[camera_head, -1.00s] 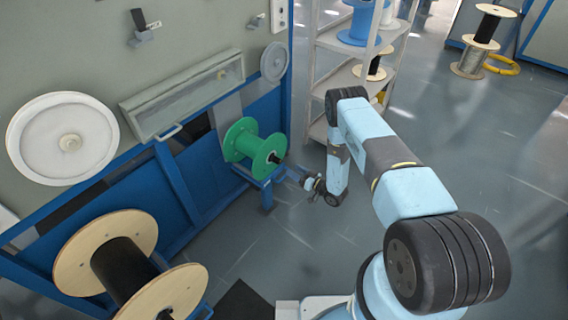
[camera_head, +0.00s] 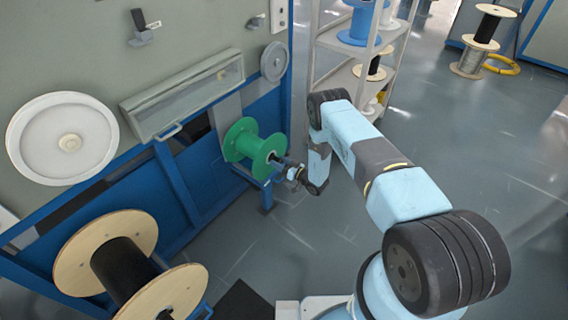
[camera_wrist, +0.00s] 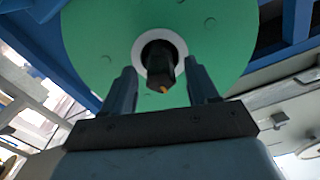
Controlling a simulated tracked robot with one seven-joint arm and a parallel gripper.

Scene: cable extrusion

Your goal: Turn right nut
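The green spool (camera_head: 250,144) sits on a blue stand against the machine. In the wrist view its green face (camera_wrist: 100,40) fills the upper middle, with a white ring around the hub. A dark nut (camera_wrist: 161,68) sticks out of the hub's centre towards the camera. My gripper (camera_wrist: 163,88) is open, its two dark fingers one on each side of the nut with a gap to each. In the head view my gripper (camera_head: 284,167) is close in front of the spool's right face. The nut is too small to make out clearly there.
A wooden spool with a black core (camera_head: 128,278) stands at the lower left. A shelf (camera_head: 338,40) with spools stands behind my arm. A white wheel (camera_head: 62,138) is on the machine's panel.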

